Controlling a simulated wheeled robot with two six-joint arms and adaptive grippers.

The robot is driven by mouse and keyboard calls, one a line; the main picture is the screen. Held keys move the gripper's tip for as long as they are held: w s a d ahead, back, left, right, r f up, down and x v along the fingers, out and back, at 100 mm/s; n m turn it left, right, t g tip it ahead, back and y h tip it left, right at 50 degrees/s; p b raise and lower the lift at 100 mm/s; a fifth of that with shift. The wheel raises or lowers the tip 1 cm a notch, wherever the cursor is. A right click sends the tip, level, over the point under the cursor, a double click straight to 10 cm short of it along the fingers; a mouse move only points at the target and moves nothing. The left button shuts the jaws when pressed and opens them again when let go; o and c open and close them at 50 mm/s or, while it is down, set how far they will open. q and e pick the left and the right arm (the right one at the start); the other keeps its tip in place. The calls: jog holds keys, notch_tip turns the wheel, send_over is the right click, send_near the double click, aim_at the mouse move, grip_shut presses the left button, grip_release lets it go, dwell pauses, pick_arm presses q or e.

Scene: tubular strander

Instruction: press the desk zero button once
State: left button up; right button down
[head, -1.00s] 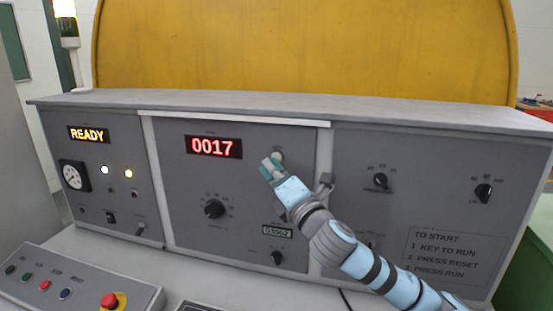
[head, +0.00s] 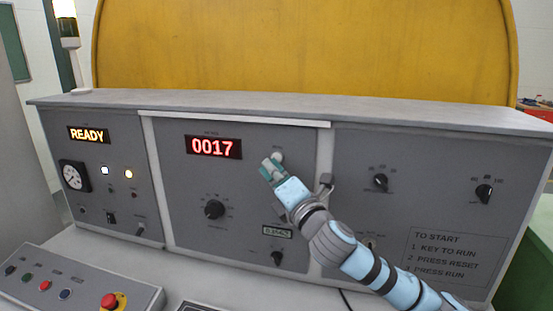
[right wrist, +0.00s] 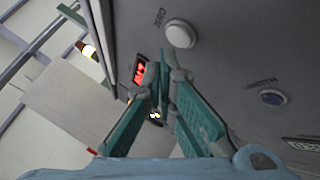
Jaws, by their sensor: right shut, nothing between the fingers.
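The zero button is a pale round button (right wrist: 180,34) on the grey panel in the right wrist view, with a small label beside it. In the head view the button (head: 278,155) shows just past my right gripper's fingertips, partly hidden. My right gripper (head: 268,168) is shut and empty, its green fingertips close to the panel. In the right wrist view the fingertips (right wrist: 161,74) lie below and left of the button, apart from it in the picture. The red display (head: 213,147) reads 0017. My left gripper is not in view.
The desk panel also carries a READY display (head: 88,134), a gauge (head: 73,175), a black knob (head: 214,209) and a small counter (head: 277,232). A red stop button (head: 109,301) is at lower left.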

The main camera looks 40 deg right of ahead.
jog(key=shift+w+d, duration=0.1)
jog(key=shift+w+d, duration=0.15)
jog(key=shift+d, duration=0.1)
jog(key=shift+w+d, duration=0.2)
jog(key=shift+d, duration=0.1)
dwell(0.8)
jog(key=shift+p, duration=0.3)
jog(key=shift+s+a, duration=0.45)
jog(key=shift+a, duration=0.2)
jog(key=shift+p, duration=0.3)
jog(key=s+a+p, duration=0.1)
jog(key=a, duration=0.1)
jog(key=s+a+p, duration=0.1)
jog(key=a, duration=0.1)
jog(key=shift+s, duration=0.4)
